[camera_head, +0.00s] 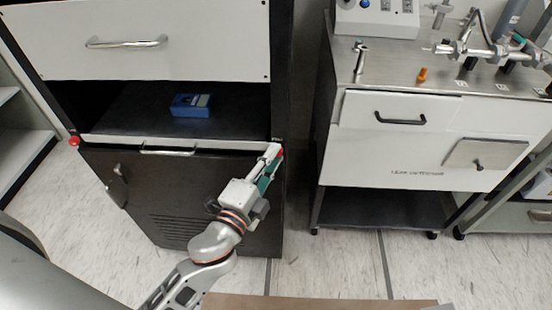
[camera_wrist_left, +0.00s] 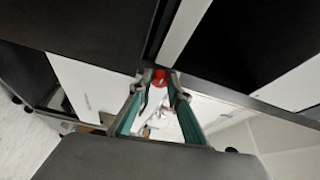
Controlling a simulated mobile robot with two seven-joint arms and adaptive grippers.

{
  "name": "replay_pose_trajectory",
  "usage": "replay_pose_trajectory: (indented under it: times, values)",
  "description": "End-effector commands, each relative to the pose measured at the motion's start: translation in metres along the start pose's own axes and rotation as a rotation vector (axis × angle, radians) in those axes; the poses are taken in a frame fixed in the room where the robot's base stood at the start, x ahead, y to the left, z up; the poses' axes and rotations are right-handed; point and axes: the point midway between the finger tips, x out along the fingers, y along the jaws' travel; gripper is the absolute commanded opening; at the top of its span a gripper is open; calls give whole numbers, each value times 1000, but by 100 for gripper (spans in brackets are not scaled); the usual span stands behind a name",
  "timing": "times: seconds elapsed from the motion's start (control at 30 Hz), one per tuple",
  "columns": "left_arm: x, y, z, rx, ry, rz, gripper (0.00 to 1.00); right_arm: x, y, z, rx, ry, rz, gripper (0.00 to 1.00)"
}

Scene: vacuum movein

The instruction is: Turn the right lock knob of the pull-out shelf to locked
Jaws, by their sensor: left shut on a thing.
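The right lock knob (camera_head: 281,152) is small and red, at the right front corner of the pull-out shelf (camera_head: 115,139) in the head view. The shelf's white front edge lies under the dark opening and carries a metal handle (camera_head: 168,151). My left gripper (camera_head: 275,152) reaches up to this knob, its fingers shut on it. In the left wrist view the red knob (camera_wrist_left: 159,76) sits between the two fingertips (camera_wrist_left: 160,84), which partly cover it. The knob's turn angle is hard to tell. The left lock knob (camera_head: 74,141), also red, is free. My right gripper is not in view.
A blue device (camera_head: 191,106) lies inside the dark opening. A white drawer (camera_head: 140,40) is above, a dark cabinet door (camera_head: 165,195) below. A steel-topped cart (camera_head: 420,130) stands to the right across a floor gap. A brown surface (camera_head: 310,301) shows at the bottom.

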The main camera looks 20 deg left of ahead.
Motion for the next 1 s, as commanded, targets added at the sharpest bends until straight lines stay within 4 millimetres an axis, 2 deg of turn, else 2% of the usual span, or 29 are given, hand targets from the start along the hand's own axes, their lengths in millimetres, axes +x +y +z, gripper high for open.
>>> replay_pose_trajectory:
  times: [0.03, 0.63, 0.67, 0.7, 0.73, 1.0]
  values:
    - [-2, 8, 1, -16, -3, 5, 0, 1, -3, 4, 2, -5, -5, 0]
    - [0, 2, 0, -49, 0, -17, 0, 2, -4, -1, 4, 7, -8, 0]
    - [0, 2, 0, -49, 0, -17, 20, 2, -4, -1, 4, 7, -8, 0]
    - [0, 2, 0, -49, 0, -17, 30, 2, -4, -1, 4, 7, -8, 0]
    - [0, 2, 0, -49, 0, -17, 34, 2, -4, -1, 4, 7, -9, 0]
    - [0, 2, 0, -48, 0, -17, 34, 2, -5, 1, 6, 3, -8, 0]
